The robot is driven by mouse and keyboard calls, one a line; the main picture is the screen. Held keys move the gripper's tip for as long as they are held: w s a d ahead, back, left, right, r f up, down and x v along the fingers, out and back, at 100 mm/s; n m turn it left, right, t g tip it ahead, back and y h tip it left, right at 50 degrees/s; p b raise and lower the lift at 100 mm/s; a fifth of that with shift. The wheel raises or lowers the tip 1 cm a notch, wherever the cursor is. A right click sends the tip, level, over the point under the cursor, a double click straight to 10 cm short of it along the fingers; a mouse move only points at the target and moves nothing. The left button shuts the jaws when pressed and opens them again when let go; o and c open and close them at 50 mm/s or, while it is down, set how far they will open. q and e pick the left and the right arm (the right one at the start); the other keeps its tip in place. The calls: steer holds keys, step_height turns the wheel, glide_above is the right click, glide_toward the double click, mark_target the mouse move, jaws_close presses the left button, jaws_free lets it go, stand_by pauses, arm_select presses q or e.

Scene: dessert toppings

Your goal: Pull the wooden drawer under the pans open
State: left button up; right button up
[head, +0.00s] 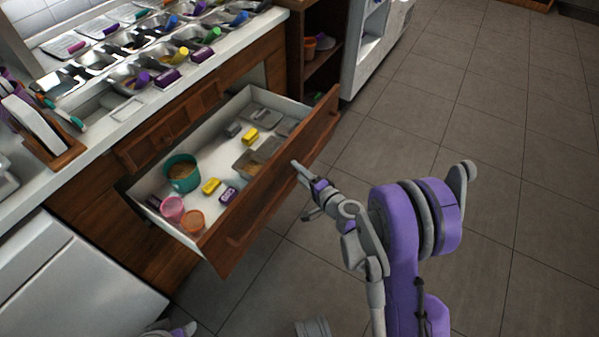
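The wooden drawer (262,213) under the pans stands pulled out from the counter, its white inside showing. Its wooden front faces the floor area, with a long wooden handle along it. My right gripper (304,191) is just in front of the drawer front, its two fingers spread apart and nothing seen between them. Whether a finger touches the front is hard to tell. A small grey and purple part of my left arm (178,331) shows at the bottom edge; its fingers are not clearly visible.
The drawer holds a teal tub (181,172), a pink cup (172,208), an orange cup (193,222), and several small boxes. Metal pans (130,76) line the counter. A white appliance (70,275) stands left. The tiled floor (480,120) at right is clear.

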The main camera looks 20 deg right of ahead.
steer(key=shift+s, duration=0.1)
steer(key=p+v, duration=0.1)
steer(key=v, duration=0.9)
steer(key=shift+s, duration=0.3)
steer(key=shift+r, duration=0.1)
